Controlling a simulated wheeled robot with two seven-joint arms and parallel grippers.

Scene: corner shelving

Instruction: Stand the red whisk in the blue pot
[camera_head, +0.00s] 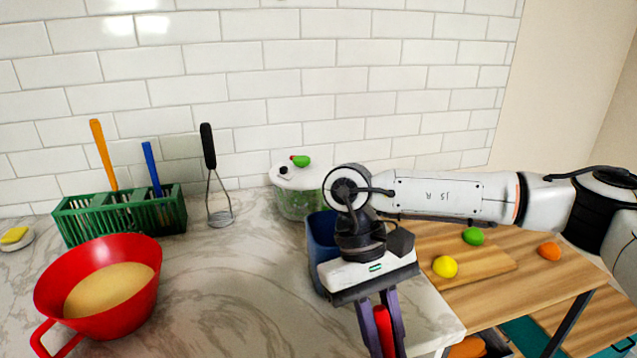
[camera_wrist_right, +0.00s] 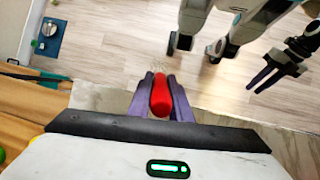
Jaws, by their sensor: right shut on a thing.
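The blue pot (camera_head: 319,245) stands on the marble counter, partly hidden behind my right wrist. My right gripper (camera_head: 384,335) is in front and to the right of the pot, pointing down, shut on the red whisk (camera_head: 382,328). In the right wrist view the red handle (camera_wrist_right: 160,97) sits between the purple fingers (camera_wrist_right: 161,98), with thin, faint wires beyond it over the floor. The whisk is outside the pot, near the counter's front edge. My left gripper (camera_wrist_right: 262,84) shows only in the right wrist view, away from the counter, empty, with its fingers apart.
A red colander (camera_head: 140,290), a green rack (camera_head: 120,222) with utensils, a masher (camera_head: 215,190) and a lidded green-patterned pot (camera_head: 297,203) stand on the counter. Right of it, a wooden surface holds a cutting board (camera_head: 480,268), a lemon (camera_head: 445,266), a lime and an orange. Mid-counter is clear.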

